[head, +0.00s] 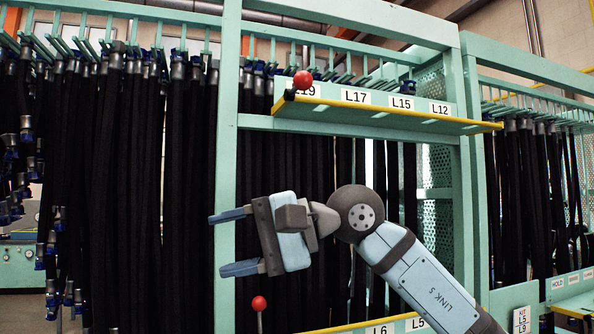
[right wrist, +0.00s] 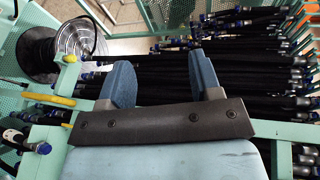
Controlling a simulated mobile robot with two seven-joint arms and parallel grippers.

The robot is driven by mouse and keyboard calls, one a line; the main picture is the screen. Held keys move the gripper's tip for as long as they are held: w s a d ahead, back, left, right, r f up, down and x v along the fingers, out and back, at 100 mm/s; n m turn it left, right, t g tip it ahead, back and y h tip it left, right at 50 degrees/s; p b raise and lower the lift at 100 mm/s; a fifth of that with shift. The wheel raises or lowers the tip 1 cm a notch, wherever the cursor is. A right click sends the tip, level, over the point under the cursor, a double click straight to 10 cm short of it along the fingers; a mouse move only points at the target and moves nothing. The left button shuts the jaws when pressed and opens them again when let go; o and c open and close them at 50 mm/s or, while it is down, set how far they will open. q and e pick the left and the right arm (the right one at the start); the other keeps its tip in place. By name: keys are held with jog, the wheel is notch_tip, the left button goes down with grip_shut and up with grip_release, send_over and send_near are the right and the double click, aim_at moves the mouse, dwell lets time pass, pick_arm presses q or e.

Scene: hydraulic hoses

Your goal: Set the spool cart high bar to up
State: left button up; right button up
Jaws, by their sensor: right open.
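A green upper bar (head: 376,128) with a yellow edge and labels L19 to L12 crosses the rack in the head view; I cannot tell whether it is the spool cart high bar. A red ball knob (head: 303,80) shows at its left end. A second red knob (head: 259,303) stands on a thin stem lower down. My right gripper (head: 228,242) is open and empty, fingers pointing left, below the upper bar and above the lower knob. Its fingers also show in the right wrist view (right wrist: 162,82). My left gripper is out of view.
Black hoses (head: 180,160) hang densely in green frames (head: 227,160). A lower bar (head: 398,318) with L6 and L5 labels runs along the bottom. In the right wrist view, a dark spool (right wrist: 42,50) stands at upper left and a yellow part (right wrist: 60,100) lies below it.

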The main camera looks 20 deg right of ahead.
jog(key=s+d+r+n+t+h+b, duration=0.15)
jog(key=d+r+n+t+h, duration=0.4)
jog(key=r, duration=0.65)
jog(key=m+t+h, duration=0.2)
jog(key=t+h, duration=0.3)
jog(key=t, duration=0.3)
send_near(297, 84)
jog(key=p+x, duration=0.1)
jog(key=x, duration=0.7)
jog(key=d+p+x, duration=0.1)
jog(key=x, duration=0.3)
jog(key=shift+w+d+r+p, duration=0.1)
jog(key=shift+w+r+p, duration=0.2)
jog(key=shift+r, duration=0.1)
jog(key=shift+c, duration=0.4)
grip_shut()
jog(key=shift+r, duration=0.1)
